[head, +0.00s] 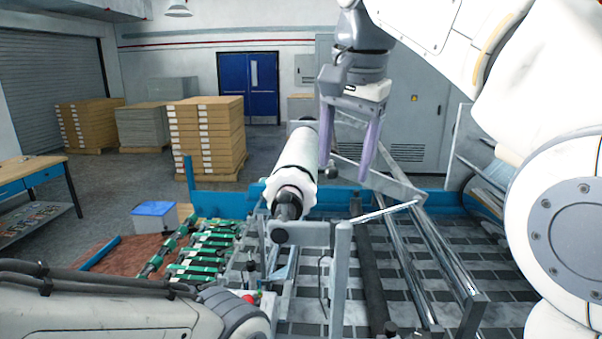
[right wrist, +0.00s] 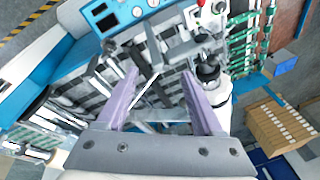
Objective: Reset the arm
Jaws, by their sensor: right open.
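My right gripper (head: 345,177) hangs fingers-down in the upper middle of the head view. Its two purple fingers are spread with nothing between them. In the right wrist view the same open fingers (right wrist: 160,74) point at the machine frame below. A white roll (head: 297,152) with a dark shaft end lies just left of the gripper, on a grey metal stand (head: 340,240). No contact between fingers and roll can be made out. My left arm enters at the bottom left; its gripper is out of view.
Long metal rails (head: 430,240) and a blue frame beam (head: 330,200) lie below and right of the gripper. Several green-and-black rollers (head: 205,252) lie at left. A blue-lidded box (head: 154,214) and stacked cartons (head: 207,135) stand behind. Space above the rails is clear.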

